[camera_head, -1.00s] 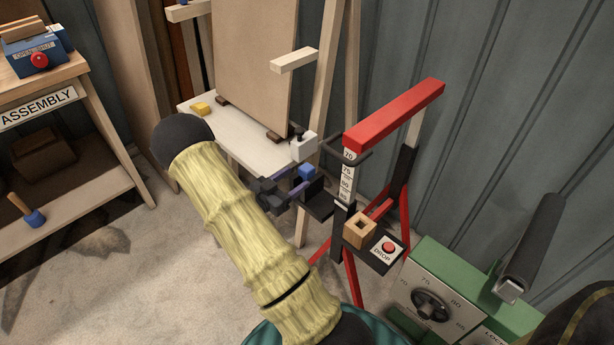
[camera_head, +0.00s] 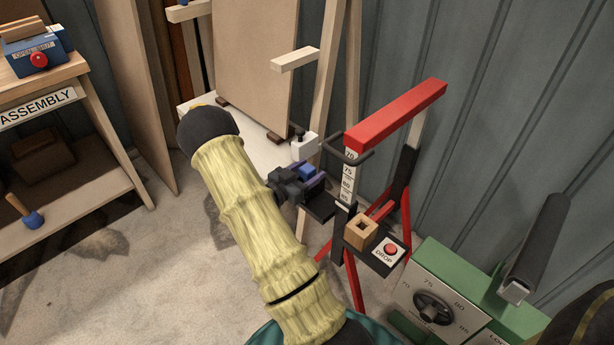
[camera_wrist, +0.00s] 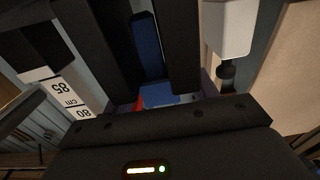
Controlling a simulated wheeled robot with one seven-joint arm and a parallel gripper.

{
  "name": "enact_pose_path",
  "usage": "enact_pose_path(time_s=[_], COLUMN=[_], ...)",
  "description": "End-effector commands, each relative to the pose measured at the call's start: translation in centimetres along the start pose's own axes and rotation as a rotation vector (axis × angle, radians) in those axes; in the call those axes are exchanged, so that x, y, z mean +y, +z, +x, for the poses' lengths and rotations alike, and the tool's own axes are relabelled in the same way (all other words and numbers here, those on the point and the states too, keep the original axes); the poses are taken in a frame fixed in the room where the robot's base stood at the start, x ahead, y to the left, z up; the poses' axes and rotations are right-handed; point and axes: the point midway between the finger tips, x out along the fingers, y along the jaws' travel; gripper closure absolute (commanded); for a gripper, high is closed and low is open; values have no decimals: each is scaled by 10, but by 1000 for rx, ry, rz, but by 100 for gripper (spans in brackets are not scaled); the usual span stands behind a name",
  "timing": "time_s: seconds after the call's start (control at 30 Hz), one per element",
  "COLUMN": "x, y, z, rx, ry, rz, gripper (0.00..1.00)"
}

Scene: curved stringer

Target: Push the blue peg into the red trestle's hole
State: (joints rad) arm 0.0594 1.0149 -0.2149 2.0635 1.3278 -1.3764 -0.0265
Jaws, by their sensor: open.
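The blue peg (camera_head: 307,171) shows as a small blue block on the near-left side of the red trestle (camera_head: 395,115), by its numbered post (camera_head: 348,180). My gripper (camera_head: 312,182) is open, with its fingers at the peg, above a small black ledge (camera_head: 320,208). In the wrist view, blue surfaces of the peg (camera_wrist: 160,94) show between the two dark fingers (camera_wrist: 144,45). I cannot tell whether the fingers touch it. The trestle's hole is not clearly visible.
A wooden block with a square opening (camera_head: 361,230) sits on a black shelf beside a red DROP button (camera_head: 390,250). A white block (camera_head: 304,147) is close above my gripper. A green machine (camera_head: 450,290) stands at right, a workbench (camera_head: 40,110) at left.

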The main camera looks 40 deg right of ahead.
Motion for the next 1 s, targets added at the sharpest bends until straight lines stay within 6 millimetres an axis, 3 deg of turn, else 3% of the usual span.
enact_pose_path(time_s=[0.4,0.47,0.67,0.77,1.0], x=[0,0,0,0,0], y=[0,0,0,0,-5], z=[-1,-1,-1,-1,-1], rx=[0,0,0,0,1], ry=[0,-1,-1,-1,-1], rz=[0,0,0,0,0], gripper=[42,50,89,93,94])
